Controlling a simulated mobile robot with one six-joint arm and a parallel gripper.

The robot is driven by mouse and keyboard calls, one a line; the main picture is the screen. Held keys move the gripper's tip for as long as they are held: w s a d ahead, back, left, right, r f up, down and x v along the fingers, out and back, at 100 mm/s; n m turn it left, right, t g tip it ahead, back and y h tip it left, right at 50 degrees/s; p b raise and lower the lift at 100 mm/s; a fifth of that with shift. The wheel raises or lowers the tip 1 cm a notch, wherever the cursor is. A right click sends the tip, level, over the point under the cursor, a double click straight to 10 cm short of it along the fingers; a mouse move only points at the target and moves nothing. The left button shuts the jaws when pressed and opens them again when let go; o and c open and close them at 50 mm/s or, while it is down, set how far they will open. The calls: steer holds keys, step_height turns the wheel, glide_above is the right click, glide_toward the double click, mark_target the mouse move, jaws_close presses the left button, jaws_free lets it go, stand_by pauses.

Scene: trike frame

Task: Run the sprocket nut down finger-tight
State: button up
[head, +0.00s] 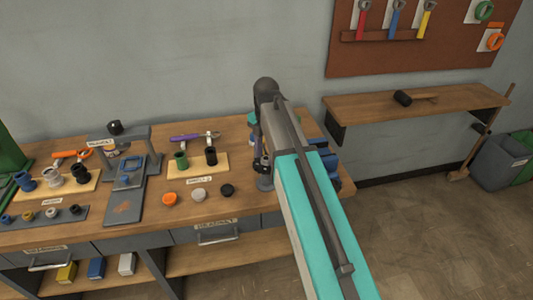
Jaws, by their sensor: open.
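My arm reaches from the lower right over the workbench (225,222). My gripper (263,172) points down at the bench, left of the arm's teal link, and is partly hidden by it. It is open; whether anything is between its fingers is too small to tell. I cannot pick out the sprocket nut or its stud. Several small ring-like parts lie on a grey strip (40,218) at the bench's left front. Orange (170,198), pale grey (198,195) and black (228,190) round caps lie left of the gripper.
A grey stand (125,138) is further left. A blue object (322,160), partly covered by my arm, is at the right end. A mallet (415,97) lies on the wall shelf (365,108).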

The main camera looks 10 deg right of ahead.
steer(key=shift+c, duration=0.2)
steer(key=c, duration=1)
